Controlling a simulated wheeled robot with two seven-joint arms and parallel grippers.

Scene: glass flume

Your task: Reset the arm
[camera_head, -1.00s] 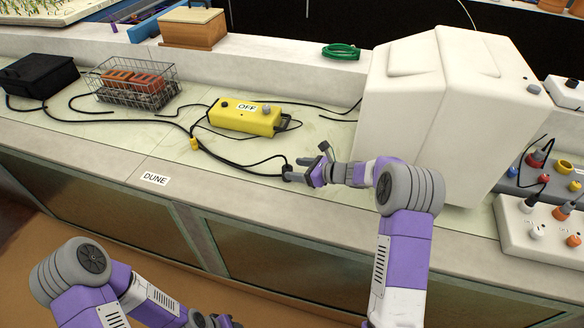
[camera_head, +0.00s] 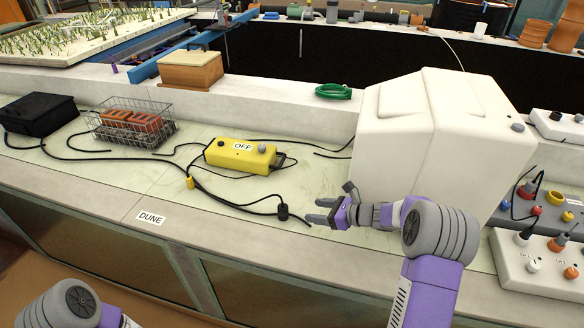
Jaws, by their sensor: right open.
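My right gripper (camera_head: 318,211) is open and empty, with its fingers pointing left, low over the bench in front of the white housing (camera_head: 415,140). A black cable with a dark cylindrical end piece (camera_head: 283,212) lies just left of the fingertips, apart from them. The cable's thin tip runs close to the lower finger; I cannot tell whether they touch. My left arm (camera_head: 75,305) shows only in part at the bottom left corner, and its gripper is out of frame.
A yellow box marked OFF (camera_head: 241,156) lies on the bench with cables around it. A wire basket (camera_head: 130,123) with orange blocks and a black box (camera_head: 40,113) stand at left. Socket panels (camera_head: 540,250) are at right. The bench's front edge bears a DUNE label (camera_head: 151,219).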

